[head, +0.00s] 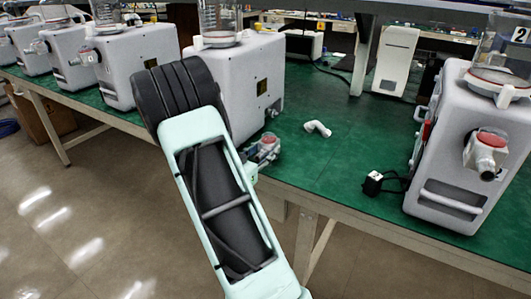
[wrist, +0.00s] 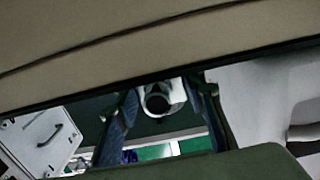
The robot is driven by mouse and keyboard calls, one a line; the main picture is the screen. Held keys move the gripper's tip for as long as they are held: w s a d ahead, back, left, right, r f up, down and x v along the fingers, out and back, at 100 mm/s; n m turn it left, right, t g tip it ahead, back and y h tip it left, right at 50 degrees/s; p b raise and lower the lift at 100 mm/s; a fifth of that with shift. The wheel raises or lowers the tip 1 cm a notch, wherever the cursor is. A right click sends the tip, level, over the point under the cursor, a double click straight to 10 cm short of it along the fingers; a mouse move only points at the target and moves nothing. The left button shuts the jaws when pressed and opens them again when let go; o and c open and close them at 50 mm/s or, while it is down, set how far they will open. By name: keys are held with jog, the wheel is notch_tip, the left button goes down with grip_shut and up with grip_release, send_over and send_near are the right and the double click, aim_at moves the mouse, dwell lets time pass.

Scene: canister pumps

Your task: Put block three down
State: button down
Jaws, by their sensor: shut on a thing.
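My gripper (wrist: 162,100) shows in the wrist view, with a bluish finger on each side of a white piece (wrist: 179,93) that has a round dark opening. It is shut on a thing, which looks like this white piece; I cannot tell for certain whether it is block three. In the head view my arm hides most of the gripper, beside the large white canister pump in the middle (head: 262,78). A small black block with a white, marked face (head: 373,183) sits on the green table top (head: 335,165), with a black cable behind it. Its mark is too small to read surely.
A white elbow pipe (head: 317,128) lies on the green top. A pump labelled 2 (head: 445,135) stands at the right, and several pumps stand at the left. Green surface is clear between elbow and block.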

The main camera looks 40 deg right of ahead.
jog(key=shift+f, duration=0.15)
jog(key=c, duration=1.3)
grip_release()
jog(key=shift+o, duration=0.2)
jog(key=shift+r, duration=0.2)
jog(key=p+v, duration=0.2)
jog(key=v, duration=1)
